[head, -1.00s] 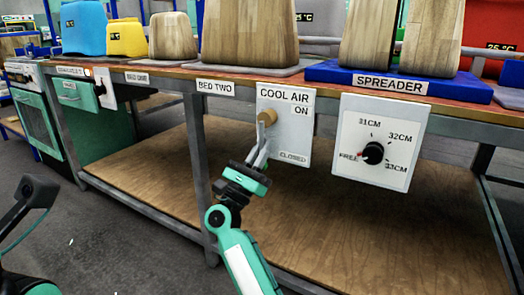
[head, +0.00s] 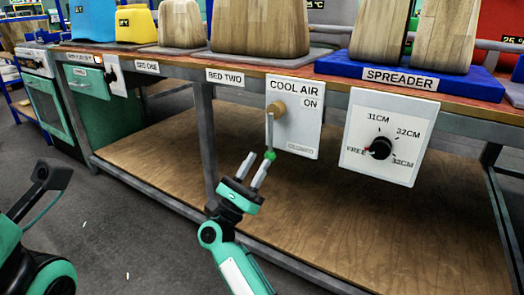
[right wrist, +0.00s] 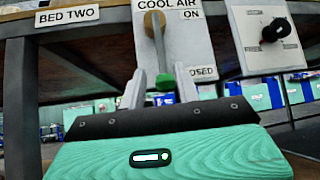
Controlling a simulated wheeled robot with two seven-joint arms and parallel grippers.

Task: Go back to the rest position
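The COOL AIR panel (head: 297,125) is white, with ON and CLOSED labels, on the front of the bench. Its lever (head: 270,133) hangs down from a brass pivot (head: 277,108) and ends in a green knob (head: 270,155). My right gripper (head: 254,168) is open and empty, below and left of the knob, apart from it. In the right wrist view its two fingers (right wrist: 161,88) stand apart, with the green knob (right wrist: 164,83) showing beyond and between them.
A dial panel (head: 389,140) is right of the lever, under the blue SPREADER base (head: 440,76). The bench's steel leg (head: 207,140) stands behind and left of my right gripper. A wooden lower shelf (head: 350,210) lies below. Grey floor is open at left.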

